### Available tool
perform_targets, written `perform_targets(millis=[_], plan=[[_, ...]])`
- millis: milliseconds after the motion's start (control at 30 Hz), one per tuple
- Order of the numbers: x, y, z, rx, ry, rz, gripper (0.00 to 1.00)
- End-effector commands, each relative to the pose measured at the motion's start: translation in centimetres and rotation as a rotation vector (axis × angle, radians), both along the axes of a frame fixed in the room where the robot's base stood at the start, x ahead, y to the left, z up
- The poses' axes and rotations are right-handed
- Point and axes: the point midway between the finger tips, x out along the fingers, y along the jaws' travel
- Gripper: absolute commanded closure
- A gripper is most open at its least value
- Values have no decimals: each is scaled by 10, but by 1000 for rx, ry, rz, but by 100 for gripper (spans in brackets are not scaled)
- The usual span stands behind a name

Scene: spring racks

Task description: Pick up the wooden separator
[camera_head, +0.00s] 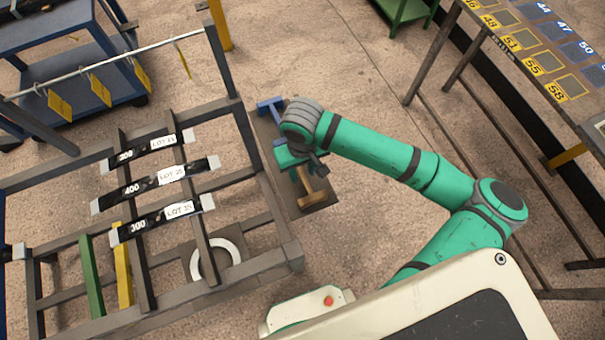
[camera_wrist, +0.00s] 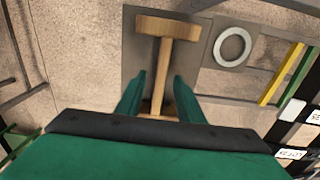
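The wooden separator (camera_wrist: 163,72) is a light-brown piece with a stem between two cross ends. In the wrist view its stem runs between the two green fingers of my gripper (camera_wrist: 160,78), which are apart with gaps on both sides. The near end of the separator is partly hidden by the gripper body. In the head view the separator (camera_head: 312,199) rests on a dark plate beside the rack, partly covered by my gripper (camera_head: 298,163) above it. I cannot tell the exact height of the fingers over it.
A blue separator (camera_head: 268,107) is on the same dark plate (camera_head: 322,191), behind my wrist. The grey metal rack (camera_head: 270,288) stands to the left, with labelled black bars (camera_head: 150,188), a white ring (camera_head: 233,247), a green bar (camera_head: 91,275) and a yellow bar (camera_head: 122,265). Open floor lies behind.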

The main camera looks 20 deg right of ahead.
Motion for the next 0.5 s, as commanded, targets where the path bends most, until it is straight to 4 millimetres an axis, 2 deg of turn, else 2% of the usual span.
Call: perform_targets(millis=[233,367,400,500], plan=[[0,0,-2,0,0,0,66],[0,1,-1,0,0,3,97],[1,2,-1,0,0,4,100],[1,2,-1,0,0,5,100]])
